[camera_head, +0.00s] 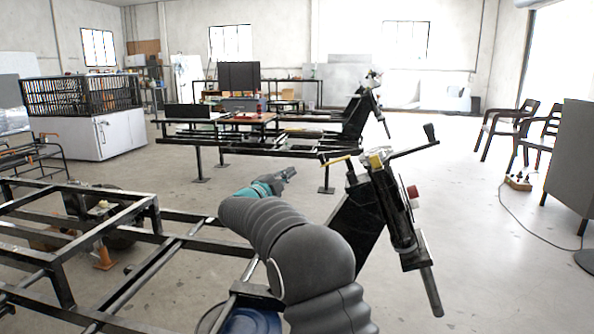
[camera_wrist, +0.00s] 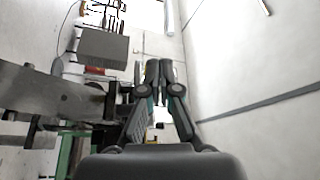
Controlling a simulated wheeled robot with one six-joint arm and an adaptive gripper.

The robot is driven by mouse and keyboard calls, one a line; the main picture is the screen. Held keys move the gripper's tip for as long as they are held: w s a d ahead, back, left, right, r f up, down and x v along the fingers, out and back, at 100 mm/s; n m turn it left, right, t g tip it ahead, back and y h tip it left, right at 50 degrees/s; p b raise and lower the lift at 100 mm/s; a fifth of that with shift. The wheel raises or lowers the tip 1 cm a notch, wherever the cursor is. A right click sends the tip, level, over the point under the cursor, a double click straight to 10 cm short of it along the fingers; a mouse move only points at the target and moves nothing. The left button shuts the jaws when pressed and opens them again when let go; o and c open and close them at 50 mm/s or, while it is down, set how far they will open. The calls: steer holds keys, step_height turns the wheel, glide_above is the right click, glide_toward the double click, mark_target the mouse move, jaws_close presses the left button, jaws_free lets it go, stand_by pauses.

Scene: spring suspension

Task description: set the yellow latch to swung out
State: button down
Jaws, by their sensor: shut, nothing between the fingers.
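A yellow piece (camera_head: 377,156) sits on top of the black spring suspension unit (camera_head: 396,210), right of centre in the head view. A thin yellow lever (camera_head: 338,160) sticks out to its left. I cannot tell which of the two is the latch, or its exact setting. My gripper (camera_head: 289,172) is shut and empty, to the left of the lever and apart from it in the picture. In the wrist view my gripper's fingers (camera_wrist: 159,68) are together with nothing between them. I cannot make out the yellow latch in the wrist view.
A black handle (camera_head: 415,146) reaches right from the unit's top, and a red knob (camera_head: 412,192) is on its side. A black metal frame (camera_head: 150,215) fills the lower left. A second frame (camera_head: 240,140) stands behind.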

steer(key=shift+s+a+f, duration=0.15)
steer(key=shift+a, duration=0.3)
steer(key=shift+s+a+f, duration=0.1)
steer(key=shift+a+f, duration=0.05)
steer(key=shift+a, duration=0.25)
